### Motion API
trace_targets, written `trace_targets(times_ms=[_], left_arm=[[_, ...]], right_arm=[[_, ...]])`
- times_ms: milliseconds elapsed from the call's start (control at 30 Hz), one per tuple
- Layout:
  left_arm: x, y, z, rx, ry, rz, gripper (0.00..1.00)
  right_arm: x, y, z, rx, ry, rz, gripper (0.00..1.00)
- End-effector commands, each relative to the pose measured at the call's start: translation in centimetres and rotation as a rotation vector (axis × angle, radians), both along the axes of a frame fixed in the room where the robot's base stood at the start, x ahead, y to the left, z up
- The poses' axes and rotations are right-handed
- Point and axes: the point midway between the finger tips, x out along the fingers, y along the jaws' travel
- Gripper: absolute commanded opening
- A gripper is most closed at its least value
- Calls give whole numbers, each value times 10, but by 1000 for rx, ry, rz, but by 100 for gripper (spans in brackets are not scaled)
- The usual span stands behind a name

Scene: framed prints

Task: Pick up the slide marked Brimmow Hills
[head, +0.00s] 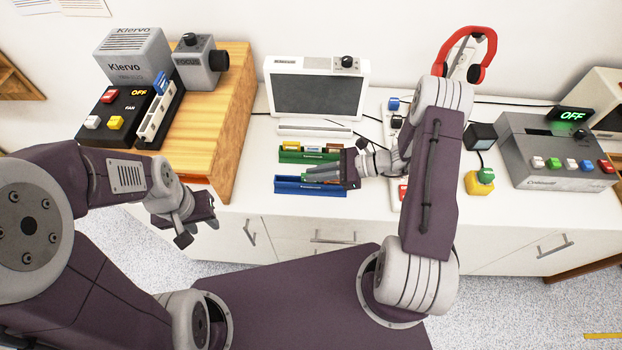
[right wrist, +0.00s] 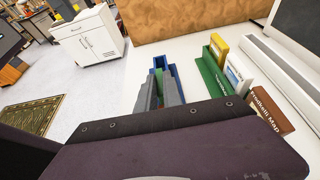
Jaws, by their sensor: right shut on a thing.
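My right gripper (right wrist: 160,92) is shut on what seems to be a green slide (right wrist: 159,80), of which only a sliver shows between the fingers. The fingers are at the blue rack (right wrist: 175,78), which also shows in the head view (head: 290,186); I cannot tell whether the slide touches it. In the green rack (right wrist: 213,72) behind stand a yellow slide (right wrist: 220,47), a white slide (right wrist: 237,77) and a brown slide (right wrist: 268,112). I cannot read Brimmow Hills on any slide. My left gripper (head: 196,222) hangs open and empty at the cabinet front.
A grey screen unit (head: 318,95) stands behind the racks. A wooden stand (head: 215,120) with a projector and fan panel is on the left. Red headphones (head: 480,55) and a grey button box (head: 560,155) are on the right. The white counter is bare left of the racks.

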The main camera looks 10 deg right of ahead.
Motion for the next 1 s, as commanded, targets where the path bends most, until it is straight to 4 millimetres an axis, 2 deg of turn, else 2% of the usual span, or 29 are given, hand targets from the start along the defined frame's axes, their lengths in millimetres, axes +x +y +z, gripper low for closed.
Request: trace_targets(times_ms=[167, 267, 467, 867, 900, 1000], left_arm=[[0, 0, 0, 0, 0, 0, 36], [0, 0, 1, 0, 0, 0, 36], [0, 0, 4, 0, 0, 0, 36], [0, 0, 4, 0, 0, 0, 36], [0, 0, 19, 0, 1, 0, 36], [0, 0, 29, 0, -1, 0, 36]], right_arm=[[0, 0, 2, -1, -1, 0, 0], [0, 0, 10, 0, -1, -1, 0], [1, 0, 44, -2, -5, 1, 0], [-86, 41, 98, 0, 1, 0, 0], [-91, 44, 109, 2, 4, -2, 0], [-100, 48, 112, 2, 5, -1, 0]])
